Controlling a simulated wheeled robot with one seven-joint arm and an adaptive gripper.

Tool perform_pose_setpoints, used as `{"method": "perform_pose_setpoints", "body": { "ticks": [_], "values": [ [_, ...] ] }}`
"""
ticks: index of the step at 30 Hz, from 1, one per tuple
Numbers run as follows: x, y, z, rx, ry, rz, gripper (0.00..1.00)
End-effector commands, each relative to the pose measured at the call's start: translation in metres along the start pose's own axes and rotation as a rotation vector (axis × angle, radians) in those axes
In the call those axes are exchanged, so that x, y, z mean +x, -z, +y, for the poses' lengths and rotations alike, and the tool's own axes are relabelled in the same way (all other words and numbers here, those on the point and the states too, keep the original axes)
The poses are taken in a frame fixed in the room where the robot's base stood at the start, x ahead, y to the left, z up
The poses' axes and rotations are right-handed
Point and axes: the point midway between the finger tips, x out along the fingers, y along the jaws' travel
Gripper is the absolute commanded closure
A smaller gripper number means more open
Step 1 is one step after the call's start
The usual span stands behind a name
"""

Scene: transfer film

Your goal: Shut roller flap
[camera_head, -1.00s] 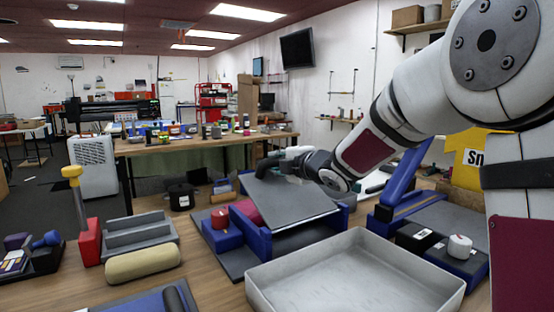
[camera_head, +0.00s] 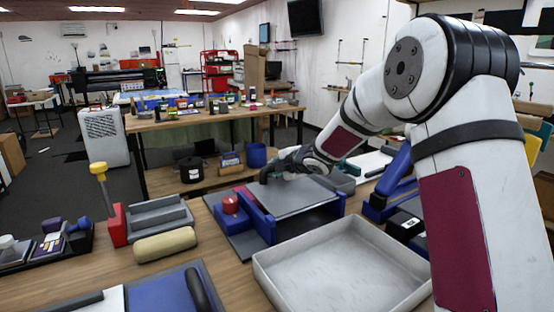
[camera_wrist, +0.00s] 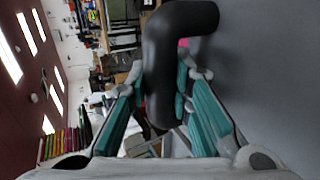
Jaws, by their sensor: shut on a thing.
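The roller device is a blue frame (camera_head: 262,222) on a dark base, with a flat grey flap (camera_head: 305,197) over it. The flap lies close to level, with a dark gap below its front edge. A black bent handle is at the flap's far left edge; it fills the middle of the wrist view (camera_wrist: 170,55). My gripper (camera_head: 278,172) is at this handle, and its teal fingers stand on both sides of it in the wrist view (camera_wrist: 162,90), shut on it. The maroon roller (camera_head: 243,193) shows only partly beside the flap. A red knob (camera_head: 230,204) sits at the left.
A large grey tray (camera_head: 340,262) stands in front of the device. Another blue device is at the right.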

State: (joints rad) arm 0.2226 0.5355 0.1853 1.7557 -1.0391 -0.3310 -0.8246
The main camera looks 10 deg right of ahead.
Motion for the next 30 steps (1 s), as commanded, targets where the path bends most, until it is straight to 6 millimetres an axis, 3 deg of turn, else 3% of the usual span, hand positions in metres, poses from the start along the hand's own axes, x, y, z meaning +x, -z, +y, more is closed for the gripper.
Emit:
{"method": "perform_pose_setpoints", "body": {
  "ticks": [3, 13, 14, 15, 25, 30],
  "values": [
    [0.007, -0.001, -0.009, 0.000, 0.003, -0.001, 1.00],
    [0.006, -0.001, -0.010, 0.001, 0.006, -0.001, 1.00],
    [0.006, -0.001, -0.010, 0.002, 0.006, -0.001, 0.73],
    [0.006, -0.001, -0.010, 0.002, 0.006, -0.001, 0.70],
    [0.004, -0.001, -0.009, 0.001, 0.004, 0.000, 0.70],
    [-0.015, -0.001, -0.007, 0.001, 0.001, -0.001, 0.70]
  ]
}}
